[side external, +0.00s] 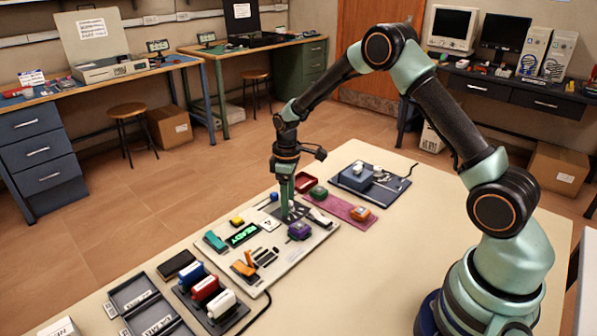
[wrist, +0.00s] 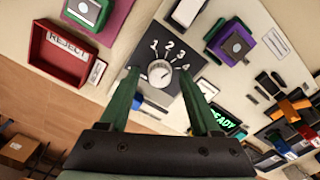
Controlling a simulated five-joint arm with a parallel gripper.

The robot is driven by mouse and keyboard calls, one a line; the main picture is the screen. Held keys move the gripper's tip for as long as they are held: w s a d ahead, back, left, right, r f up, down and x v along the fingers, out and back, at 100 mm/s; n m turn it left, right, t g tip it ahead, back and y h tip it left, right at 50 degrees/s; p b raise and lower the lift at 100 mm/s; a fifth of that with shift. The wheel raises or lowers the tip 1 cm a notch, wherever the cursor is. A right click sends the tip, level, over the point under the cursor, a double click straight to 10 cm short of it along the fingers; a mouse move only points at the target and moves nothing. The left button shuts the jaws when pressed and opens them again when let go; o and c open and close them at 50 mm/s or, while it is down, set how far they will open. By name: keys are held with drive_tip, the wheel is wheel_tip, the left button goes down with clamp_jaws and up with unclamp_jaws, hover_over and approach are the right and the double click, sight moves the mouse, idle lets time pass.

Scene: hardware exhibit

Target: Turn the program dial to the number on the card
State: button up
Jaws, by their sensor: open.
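The program dial (wrist: 160,73) is a round white knob on a dark plate (wrist: 150,52) with the numbers 1 to 4 in an arc around its far side. Its pointer is too small to read surely. My gripper (wrist: 159,71) is open, with one green finger on each side of the dial; I cannot tell whether they touch it. In the side view my gripper (side external: 287,215) points down over the dark dial plate (side external: 299,209) and hides the dial. A white card (side external: 268,223) near the display seems to show a 4. The card is partly visible past the right finger in the wrist view (wrist: 207,89).
A green READY display (side external: 244,234) stands left of the card. A purple block (side external: 299,231) sits close to the dial plate. Colored handled blocks (side external: 206,288) stand at the front left.

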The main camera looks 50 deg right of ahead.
clamp_jaws()
drive_tip(key=shift+m, duration=2.9)
unclamp_jaws()
